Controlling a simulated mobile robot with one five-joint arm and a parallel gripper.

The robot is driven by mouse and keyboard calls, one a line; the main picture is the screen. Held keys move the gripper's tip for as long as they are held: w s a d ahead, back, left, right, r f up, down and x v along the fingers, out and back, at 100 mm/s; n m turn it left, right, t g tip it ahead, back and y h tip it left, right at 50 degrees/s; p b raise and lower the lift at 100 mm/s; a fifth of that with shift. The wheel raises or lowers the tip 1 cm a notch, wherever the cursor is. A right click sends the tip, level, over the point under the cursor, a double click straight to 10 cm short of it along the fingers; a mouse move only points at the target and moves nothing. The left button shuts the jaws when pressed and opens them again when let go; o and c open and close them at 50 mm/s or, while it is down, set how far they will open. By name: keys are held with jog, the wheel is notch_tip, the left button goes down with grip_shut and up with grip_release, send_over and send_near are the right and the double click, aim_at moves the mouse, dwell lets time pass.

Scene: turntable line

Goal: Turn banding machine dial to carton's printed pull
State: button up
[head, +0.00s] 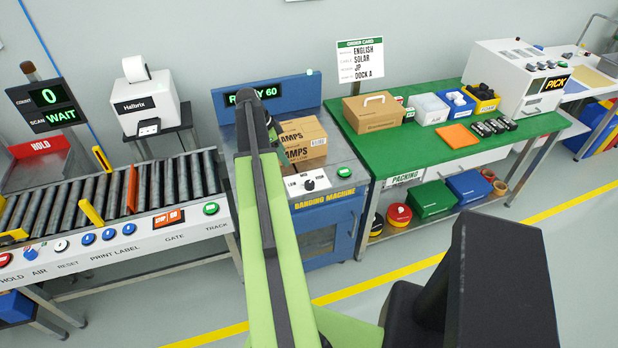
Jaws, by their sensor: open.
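The banding machine (336,222) is a blue cabinet with a grey top, in the middle of the head view. Its dial (309,185) is a black knob on a white plate on the front slope. LOW is legible left of it; other marks and the exact pointer direction are too small to tell. A brown carton (303,132) printed AMPS sits on the machine top behind the dial; no pull mark is legible. My gripper (273,134) shows as a small dark part at the far end of my green arm, left of the carton and apart from the dial; the arm hides much of it.
A green packing table (440,137) with a brown box and bins stands right. An order card (360,60) hangs behind. Floor in front is clear.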

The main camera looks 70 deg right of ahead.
jog(key=s+d+m, duration=0.1)
jog(key=s+d, duration=0.1)
jog(key=b, duration=1.6)
send_near(309, 183)
jog(key=x, duration=0.8)
jog(key=shift+f, duration=0.15)
jog(key=shift+s+d+f, duration=0.2)
jog(key=shift+f, duration=0.15)
jog(key=shift+r, duration=0.1)
grip_shut()
